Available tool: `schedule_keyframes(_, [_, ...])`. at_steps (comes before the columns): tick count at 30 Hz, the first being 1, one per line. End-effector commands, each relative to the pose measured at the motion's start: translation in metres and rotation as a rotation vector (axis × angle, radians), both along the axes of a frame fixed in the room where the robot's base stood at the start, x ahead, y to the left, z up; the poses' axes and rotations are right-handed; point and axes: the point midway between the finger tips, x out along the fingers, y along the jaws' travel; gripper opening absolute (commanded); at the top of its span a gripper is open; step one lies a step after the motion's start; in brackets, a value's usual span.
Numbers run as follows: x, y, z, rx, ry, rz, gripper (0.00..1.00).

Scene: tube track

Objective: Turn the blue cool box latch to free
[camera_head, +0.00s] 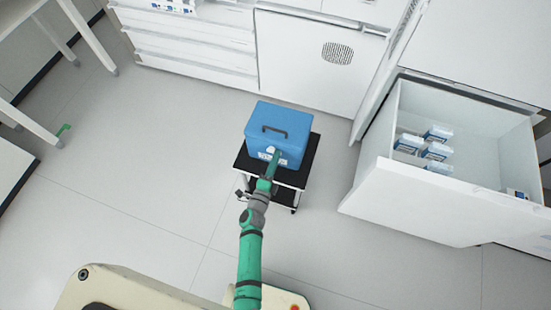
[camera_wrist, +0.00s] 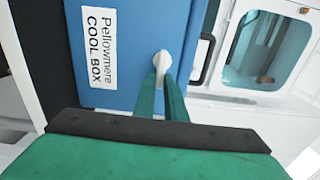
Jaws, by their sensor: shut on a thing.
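The blue cool box (camera_head: 278,129) stands on a small black-topped cart, with a dark handle (camera_head: 274,130) on its closed lid. In the wrist view, the blue cool box (camera_wrist: 125,55) fills the left and middle, with a white label reading "Pellowmere COOL BOX" (camera_wrist: 99,48). The white latch (camera_wrist: 162,62) sits on its front near the lid edge. My gripper (camera_wrist: 163,80) is shut on the latch, its green fingertips at the latch's lower end. My gripper also reaches the box front in the head view (camera_head: 276,154). The fingertips hide part of the latch.
The black cart (camera_head: 310,160) has a lower shelf and stands on open grey floor. An open white drawer (camera_head: 440,205) with several blue-and-white boxes (camera_head: 437,133) juts out at the right. White cabinets (camera_head: 310,60) line the back. Free floor (camera_head: 140,170) lies to the left.

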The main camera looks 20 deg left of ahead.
Motion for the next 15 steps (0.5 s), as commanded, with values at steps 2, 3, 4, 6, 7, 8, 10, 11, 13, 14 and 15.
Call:
schedule_keyframes(2, [-0.0009, -0.0012, -0.0016, 0.001, 0.003, -0.003, 0.00])
schedule_keyframes(3, [-0.0009, -0.0012, -0.0017, 0.001, 0.003, -0.003, 0.00])
schedule_keyframes(4, [-0.0008, -0.0012, -0.0017, 0.001, 0.003, -0.003, 0.15])
schedule_keyframes(6, [-0.0007, -0.0013, -0.0016, 0.001, 0.003, -0.003, 0.30])
schedule_keyframes(7, [-0.0007, -0.0012, -0.0015, 0.001, 0.003, -0.002, 0.30])
schedule_keyframes(8, [-0.0006, -0.0011, -0.0014, 0.000, 0.003, -0.002, 0.30])
schedule_keyframes(10, [-0.0005, -0.0010, -0.0012, 0.000, 0.002, -0.002, 0.30])
schedule_keyframes(11, [-0.0004, -0.0009, -0.0011, 0.000, 0.002, -0.002, 0.30])
schedule_keyframes(13, [-0.0004, -0.0007, -0.0010, 0.000, 0.002, -0.001, 0.30])
schedule_keyframes(14, [-0.0005, -0.0006, -0.0010, 0.000, 0.002, -0.001, 0.30])
schedule_keyframes(15, [-0.0012, -0.0006, -0.0010, 0.000, 0.002, -0.001, 0.30])
